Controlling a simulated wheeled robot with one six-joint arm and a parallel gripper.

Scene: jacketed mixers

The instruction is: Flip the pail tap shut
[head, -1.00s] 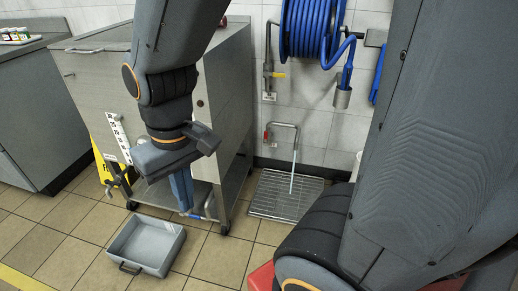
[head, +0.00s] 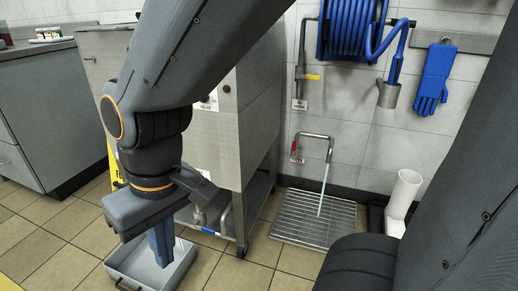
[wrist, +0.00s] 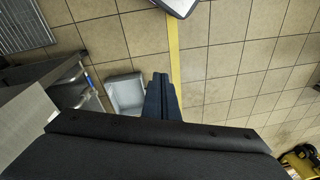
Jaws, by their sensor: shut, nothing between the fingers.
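In the head view a bent metal tap (head: 318,136) comes out of the tiled wall, with a red lever (head: 296,151) at its left. A thin pale stream of water (head: 323,190) runs from its spout down to a floor grate (head: 290,222). No pail shows under it. My gripper (head: 161,245) points down at the left, well away from the tap, over a grey tray (head: 182,270) on the floor. Its blue fingers are together and empty. In the wrist view my gripper (wrist: 160,80) is also shut, beside the same tray (wrist: 125,92); the tap is not in that view.
A steel cabinet on legs (head: 262,100) stands between my gripper and the tap. Above the tap are a yellow-levered valve (head: 312,77) and a blue hose reel (head: 350,30). A white pipe (head: 403,195) stands right of the grate. Blue gloves (head: 432,80) hang at right.

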